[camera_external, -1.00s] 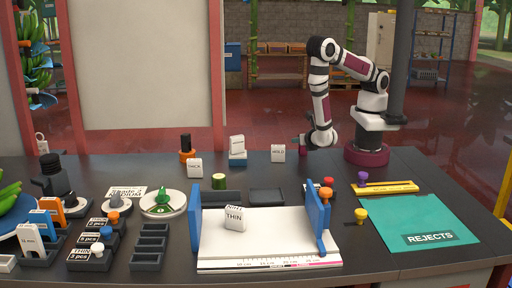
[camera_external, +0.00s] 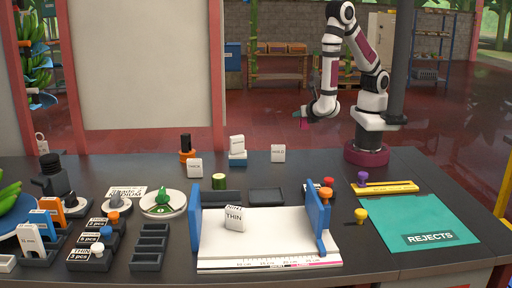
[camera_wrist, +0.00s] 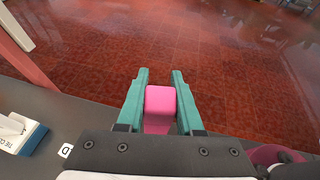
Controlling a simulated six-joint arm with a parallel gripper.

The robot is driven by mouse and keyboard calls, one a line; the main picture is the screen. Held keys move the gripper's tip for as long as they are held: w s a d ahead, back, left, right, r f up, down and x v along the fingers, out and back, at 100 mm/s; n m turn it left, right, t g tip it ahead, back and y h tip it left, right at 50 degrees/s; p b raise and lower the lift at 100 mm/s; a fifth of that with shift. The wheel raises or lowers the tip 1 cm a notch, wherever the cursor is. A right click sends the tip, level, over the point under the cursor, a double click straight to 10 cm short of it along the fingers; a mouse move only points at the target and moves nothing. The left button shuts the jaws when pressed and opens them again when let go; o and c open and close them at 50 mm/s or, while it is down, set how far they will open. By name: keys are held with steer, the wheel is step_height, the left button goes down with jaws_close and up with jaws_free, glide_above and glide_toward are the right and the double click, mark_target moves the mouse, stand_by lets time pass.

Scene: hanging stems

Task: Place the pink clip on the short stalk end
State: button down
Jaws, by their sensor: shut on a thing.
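My gripper (camera_wrist: 160,95) is shut on the pink clip (camera_wrist: 160,108), which sits between the two teal fingers in the wrist view. In the external view my gripper (camera_external: 303,114) is raised in the air behind the table's back edge, with the pink clip (camera_external: 303,124) a small patch below it. It touches nothing else. I cannot tell for sure which thing is the short stalk end. A short green cylinder (camera_external: 219,181) stands on the table behind the white board, well apart from my gripper.
A teal REJECTS mat (camera_external: 425,220) lies at right. Label blocks (camera_external: 278,153) stand along the back. Trays and a scale crowd the left. Air around my gripper is free.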

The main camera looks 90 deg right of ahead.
steer(key=w+a+r+n+t+y, duration=0.15)
steer(key=w+a, duration=0.25)
steer(key=w, duration=0.5)
steer(key=w+a+r+n+t+y, duration=0.1)
steer(key=w+a+r+n+t, duration=0.3)
steer(key=w, duration=0.6)
steer(key=w+a+f+n+t+y, duration=0.1)
steer(key=w+a, duration=0.4)
steer(key=w, duration=0.4)
glide_above(219, 182)
steer(key=w+d, duration=0.2)
steer(key=d, duration=0.2)
step_height(219, 182, down, 10)
steer(key=shift+d+r, duration=0.1)
steer(key=shift+t, duration=0.25)
steer(key=shift+f, duration=0.25)
steer(key=c, duration=0.6)
jaws_free()
steer(key=shift+o, duration=0.2)
